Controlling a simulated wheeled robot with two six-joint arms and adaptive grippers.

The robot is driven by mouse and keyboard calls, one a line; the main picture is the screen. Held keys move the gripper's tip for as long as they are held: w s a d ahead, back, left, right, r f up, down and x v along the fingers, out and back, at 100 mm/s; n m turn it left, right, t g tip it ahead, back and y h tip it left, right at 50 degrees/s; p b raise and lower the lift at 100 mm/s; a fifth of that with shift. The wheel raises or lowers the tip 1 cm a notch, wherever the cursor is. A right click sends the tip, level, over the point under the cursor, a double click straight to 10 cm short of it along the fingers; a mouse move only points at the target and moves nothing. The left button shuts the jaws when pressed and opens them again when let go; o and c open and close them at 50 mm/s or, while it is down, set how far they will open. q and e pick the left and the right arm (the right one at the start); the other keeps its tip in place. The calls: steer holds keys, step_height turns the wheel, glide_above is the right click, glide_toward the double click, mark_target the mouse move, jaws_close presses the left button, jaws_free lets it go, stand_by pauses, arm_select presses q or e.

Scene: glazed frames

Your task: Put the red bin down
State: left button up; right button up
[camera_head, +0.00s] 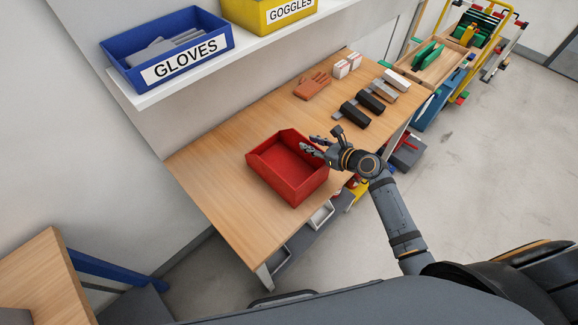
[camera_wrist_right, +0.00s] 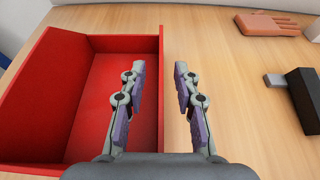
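The red bin (camera_head: 268,178) is an open, empty box that sits upright on the wooden table, near its front edge. My right gripper (camera_head: 313,148) is at the bin's right wall. In the right wrist view the bin (camera_wrist_right: 52,95) fills the left side, and its wall runs between the two fingers of my right gripper (camera_wrist_right: 158,80). One finger is over the inside, the other outside over the table. The fingers are apart, with visible gaps to the wall. My left gripper is not in view.
The wooden table (camera_head: 205,195) has bare room left of the bin. An orange glove (camera_head: 312,86), dark tool-like items (camera_head: 354,114) and small white boxes (camera_head: 347,66) lie farther back. A shelf above holds a blue gloves bin (camera_head: 165,48) and a yellow goggles bin (camera_head: 268,14).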

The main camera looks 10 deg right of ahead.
steer(key=shift+w+f, duration=0.1)
steer(key=c, duration=0.3)
jaws_close()
stand_by(0.4)
